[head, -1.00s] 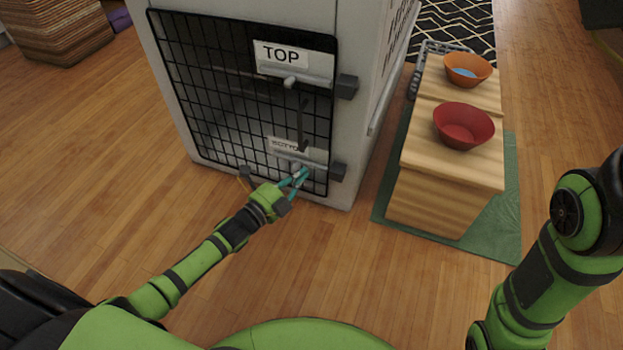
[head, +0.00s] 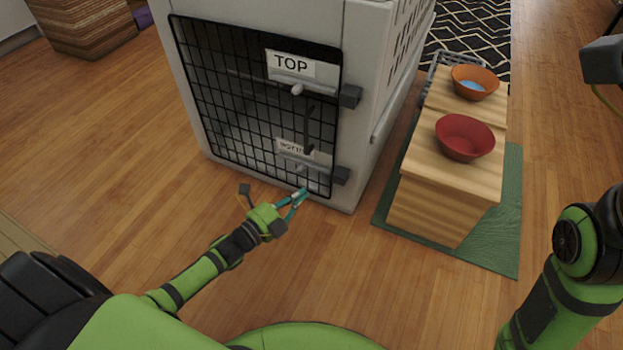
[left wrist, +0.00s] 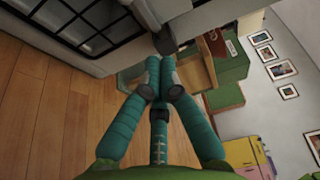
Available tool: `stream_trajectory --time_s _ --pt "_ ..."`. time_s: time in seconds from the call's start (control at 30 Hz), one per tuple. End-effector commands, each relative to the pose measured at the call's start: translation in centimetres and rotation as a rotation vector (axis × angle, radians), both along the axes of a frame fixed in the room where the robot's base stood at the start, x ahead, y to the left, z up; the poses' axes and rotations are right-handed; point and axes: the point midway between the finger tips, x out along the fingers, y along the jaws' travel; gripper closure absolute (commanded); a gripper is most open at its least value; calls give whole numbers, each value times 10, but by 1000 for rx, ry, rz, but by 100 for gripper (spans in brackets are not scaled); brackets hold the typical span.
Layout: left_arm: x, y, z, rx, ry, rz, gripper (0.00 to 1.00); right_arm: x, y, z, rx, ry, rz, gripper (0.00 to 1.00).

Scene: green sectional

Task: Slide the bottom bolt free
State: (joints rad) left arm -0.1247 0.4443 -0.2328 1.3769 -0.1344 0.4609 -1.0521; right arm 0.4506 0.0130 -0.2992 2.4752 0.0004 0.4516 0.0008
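The bottom bolt (head: 318,169) is a grey bar low on the black wire door (head: 236,109) of a pale crate, under a partly blurred "BOTTOM" label (head: 294,148). Its small knob (head: 299,168) hangs down. The bar's right end reaches the dark catch block (head: 341,175) on the frame. My left gripper (head: 304,191) is just below and in front of the bolt, apart from the knob. In the left wrist view its teal fingertips (left wrist: 158,80) meet with nothing seen between them. My right gripper is out of view; only its arm shows.
The top bolt (head: 303,82) sits higher on the door by its own catch block (head: 350,96). A wooden stand (head: 428,207) with a red bowl (head: 465,137) and an orange bowl (head: 475,82) is right of the crate. The floor before the door is clear.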

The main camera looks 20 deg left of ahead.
Motion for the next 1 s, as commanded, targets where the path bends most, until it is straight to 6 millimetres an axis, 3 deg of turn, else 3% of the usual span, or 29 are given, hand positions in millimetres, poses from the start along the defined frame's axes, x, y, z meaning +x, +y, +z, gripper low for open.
stream_trajectory --time_s 0.1,0.3,0.87,1.0 --pt "-20 7 2 -1 4 1 100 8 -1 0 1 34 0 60" --pt "-36 13 1 0 -1 -1 100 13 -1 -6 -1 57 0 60" --pt "-37 14 0 0 -1 -1 100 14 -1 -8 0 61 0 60" --pt "-37 4 14 -39 -11 -13 100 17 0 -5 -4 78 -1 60"
